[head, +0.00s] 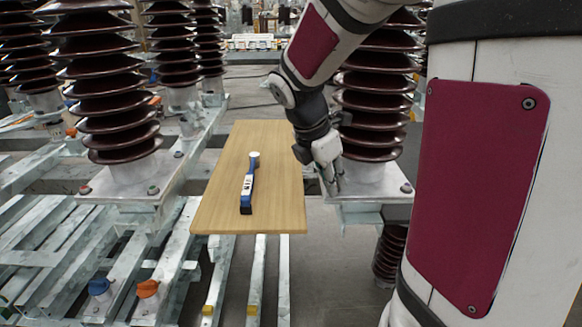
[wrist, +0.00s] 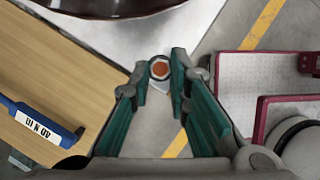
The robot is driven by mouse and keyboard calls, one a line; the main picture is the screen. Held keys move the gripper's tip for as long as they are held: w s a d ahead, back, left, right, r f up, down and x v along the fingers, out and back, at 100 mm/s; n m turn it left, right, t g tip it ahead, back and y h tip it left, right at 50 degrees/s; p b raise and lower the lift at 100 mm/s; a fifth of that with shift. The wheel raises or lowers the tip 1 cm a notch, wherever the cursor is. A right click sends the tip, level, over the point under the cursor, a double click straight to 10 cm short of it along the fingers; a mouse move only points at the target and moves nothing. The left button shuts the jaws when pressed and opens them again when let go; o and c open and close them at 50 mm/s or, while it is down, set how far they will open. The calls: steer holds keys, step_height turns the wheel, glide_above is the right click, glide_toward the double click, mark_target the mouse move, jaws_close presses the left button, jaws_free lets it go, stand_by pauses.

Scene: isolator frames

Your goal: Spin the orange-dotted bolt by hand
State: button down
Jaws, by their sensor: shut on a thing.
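The orange-dotted bolt (wrist: 159,68) shows in the wrist view as a hex head with an orange centre, at the edge of a pale metal plate. My gripper (wrist: 160,73) has its green-padded fingers on either side of the head, shut on it. In the head view my gripper (head: 335,184) reaches down to the near left corner of the right insulator's base plate (head: 370,185). The bolt is hidden behind the fingers there.
A wooden board (head: 222,200) left of my gripper carries a blue tool (head: 247,190) with a white label. Ribbed brown insulators (head: 105,85) stand on metal frames. Another bolt (head: 406,188) sits at the base plate's right corner. Floor shows below the plate.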

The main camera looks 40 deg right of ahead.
stand_by(0.4)
steer(key=c, duration=1.5)
jaws_free()
steer(key=shift+a+r, duration=0.15)
steer(key=shift+r, duration=0.25)
steer(key=v, duration=1.1)
steer(key=shift+r, duration=0.1)
